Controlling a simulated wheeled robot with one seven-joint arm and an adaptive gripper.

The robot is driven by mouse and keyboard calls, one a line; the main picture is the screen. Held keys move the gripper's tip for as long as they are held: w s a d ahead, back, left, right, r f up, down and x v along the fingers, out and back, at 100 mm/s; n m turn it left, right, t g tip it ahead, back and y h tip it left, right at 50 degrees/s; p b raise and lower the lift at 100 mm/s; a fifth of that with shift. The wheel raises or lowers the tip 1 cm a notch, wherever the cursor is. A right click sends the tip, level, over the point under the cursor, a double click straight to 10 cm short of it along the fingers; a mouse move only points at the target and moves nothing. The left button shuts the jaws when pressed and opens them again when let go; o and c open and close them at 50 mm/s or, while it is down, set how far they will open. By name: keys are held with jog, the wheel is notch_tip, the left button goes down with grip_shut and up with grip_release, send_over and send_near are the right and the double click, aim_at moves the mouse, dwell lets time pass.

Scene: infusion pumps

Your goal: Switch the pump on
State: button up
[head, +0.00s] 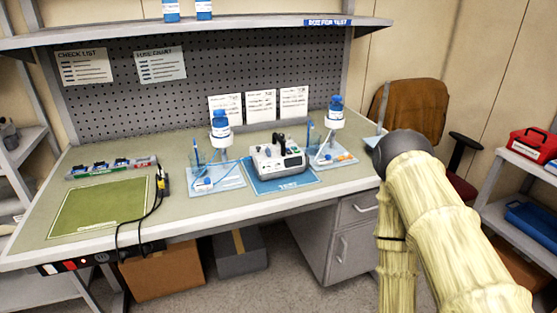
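The pump (290,163) is a white and grey box on a blue mat (257,185) near the middle of the bench's front half. Small dark and coloured controls show on its front and top, too small to read. Two black upright parts stand on its top. I cannot tell whether the pump is on. My arm fills the right side of the head view, to the right of the pump and over the bench's right end. My gripper is not visible in this view.
Stands with blue-capped bottles (220,133) (335,112) flank the pump on trays. The workbench (110,163) has a green mat (100,207) at left, with black cables beside it. A chair (410,108) stands behind my arm. A shelf (200,36) crosses above.

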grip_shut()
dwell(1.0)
